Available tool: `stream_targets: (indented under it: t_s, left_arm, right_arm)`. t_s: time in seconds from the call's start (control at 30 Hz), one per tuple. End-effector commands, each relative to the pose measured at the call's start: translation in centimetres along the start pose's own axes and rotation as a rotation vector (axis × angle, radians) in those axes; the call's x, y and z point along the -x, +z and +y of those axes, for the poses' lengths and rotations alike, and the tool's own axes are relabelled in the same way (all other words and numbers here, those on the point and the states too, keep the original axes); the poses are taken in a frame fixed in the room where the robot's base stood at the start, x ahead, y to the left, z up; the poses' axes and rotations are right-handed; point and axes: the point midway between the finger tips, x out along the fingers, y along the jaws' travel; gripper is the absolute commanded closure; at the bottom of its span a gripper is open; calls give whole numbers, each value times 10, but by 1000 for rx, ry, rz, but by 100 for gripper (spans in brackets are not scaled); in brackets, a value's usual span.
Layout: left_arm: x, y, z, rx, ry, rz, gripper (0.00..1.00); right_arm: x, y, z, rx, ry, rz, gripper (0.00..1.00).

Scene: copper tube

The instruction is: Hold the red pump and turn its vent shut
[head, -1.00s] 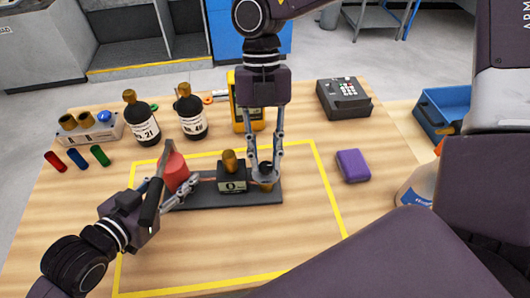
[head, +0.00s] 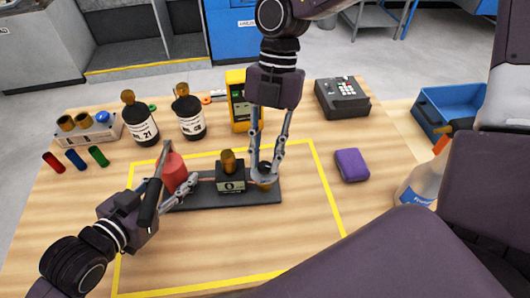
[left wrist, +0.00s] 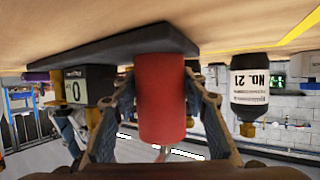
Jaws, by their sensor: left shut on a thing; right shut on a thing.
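The red pump (head: 177,170) stands at the left end of a dark base plate (head: 215,203). My left gripper (head: 176,191) is shut on the pump. In the left wrist view the red cylinder (left wrist: 162,100) sits between its two fingers. A black block marked 0 (head: 231,182), with a brass cap (head: 228,160), is mid-plate. A brass fitting (head: 265,183), apparently the vent, is at the plate's right end. My right gripper (head: 264,176) points down and is shut on it. The fingers partly hide the fitting, so its turn angle cannot be told.
Dark bottles (head: 140,120) and a yellow meter (head: 238,105) stand behind the plate. A rack (head: 88,128) and coloured tubes (head: 76,159) are at the left. A purple block (head: 351,165) lies right. The table in front of the plate is clear.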

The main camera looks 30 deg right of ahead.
Motion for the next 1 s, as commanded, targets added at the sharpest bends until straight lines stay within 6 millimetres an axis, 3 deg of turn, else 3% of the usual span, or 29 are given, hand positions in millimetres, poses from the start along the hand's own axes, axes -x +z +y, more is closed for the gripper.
stream_targets:
  t_s: [0.3,0.8,0.83,1.0]
  left_arm:
    - [0,1,2,-1,3,-1,100]
    - [0,0,2,0,4,0,100]
    - [0,0,2,0,5,1,100]
    - [0,0,2,0,5,1,100]
  right_arm:
    - [1,-1,1,-115,54,1,100]
    - [1,-2,1,-136,64,2,100]
    - [1,-2,1,-136,64,3,76]
    - [1,-1,0,-135,62,2,61]
